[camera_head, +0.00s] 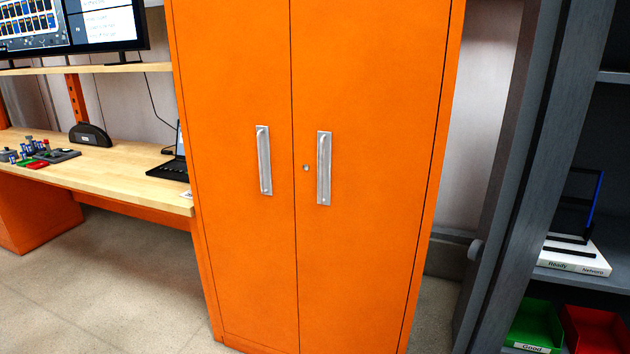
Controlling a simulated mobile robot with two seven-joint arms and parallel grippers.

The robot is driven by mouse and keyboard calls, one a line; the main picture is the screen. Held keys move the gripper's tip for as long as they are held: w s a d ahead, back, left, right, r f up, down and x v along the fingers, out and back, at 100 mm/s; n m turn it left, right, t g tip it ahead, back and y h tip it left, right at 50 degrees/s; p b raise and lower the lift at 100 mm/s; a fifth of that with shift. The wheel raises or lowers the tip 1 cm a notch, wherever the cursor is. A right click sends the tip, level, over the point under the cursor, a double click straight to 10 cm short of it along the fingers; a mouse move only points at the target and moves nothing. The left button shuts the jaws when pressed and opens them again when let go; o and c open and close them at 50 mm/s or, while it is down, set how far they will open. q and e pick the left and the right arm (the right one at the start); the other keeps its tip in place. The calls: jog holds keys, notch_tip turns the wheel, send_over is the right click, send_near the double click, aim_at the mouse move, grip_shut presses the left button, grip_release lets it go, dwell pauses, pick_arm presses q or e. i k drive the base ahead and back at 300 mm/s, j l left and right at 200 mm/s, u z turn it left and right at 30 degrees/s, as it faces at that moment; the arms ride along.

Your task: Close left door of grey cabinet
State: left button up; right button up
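The grey cabinet (617,76) stands at the right edge of the head view, cut off by the frame. The shelves inside show to the right of the door. How far the door is swung is hard to tell. Neither of my grippers is in view.
A closed orange cabinet (235,230) with two silver handles fills the middle. A wooden workbench (110,165) stands at left. In the grey cabinet are a white labelled holder (575,258), a green bin (533,325) and a red bin (597,330). Floor shows at lower left.

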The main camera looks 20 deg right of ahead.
aim_at(570, 42)
jog(key=i+j+z, duration=0.1)
jog(key=z, duration=0.35)
jog(key=i+j+z, duration=0.15)
jog(key=z, duration=0.3)
jog(key=i+j+z, duration=0.1)
jog(key=z, duration=0.35)
jog(key=i+j+z, duration=0.1)
jog(key=z, duration=0.25)
jog(key=i+j+z, duration=0.1)
jog(key=j+z, duration=0.45)
jog(key=z, duration=0.15)
jog(key=i+j+z, duration=0.2)
jog(key=j+z, duration=0.2)
jog(key=j, duration=0.2)
jog(key=k, duration=0.05)
